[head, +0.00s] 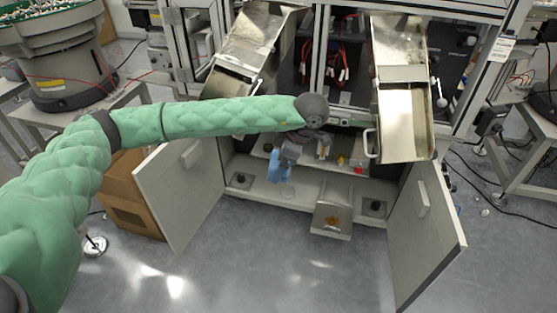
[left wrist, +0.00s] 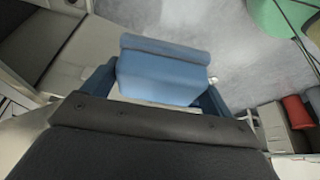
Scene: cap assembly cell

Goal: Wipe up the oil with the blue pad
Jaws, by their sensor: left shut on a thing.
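My left gripper (head: 279,170) reaches down into the open lower cabinet. In the left wrist view, its two blue fingers (left wrist: 155,97) are closed on the sides of the blue pad (left wrist: 160,70), a soft folded block. In the head view the pad and fingers merge into one small blue shape above the cabinet floor (head: 318,200); I cannot tell whether the pad touches it. A faint pale patch on the floor below the gripper may be the oil, but I cannot make it out surely. My right gripper is not in view.
Open cabinet doors stand at left (head: 180,190) and right (head: 425,235). A red item (head: 358,168) and a yellow item (head: 341,159) are inside. Two metal chutes (head: 403,120) hang above.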

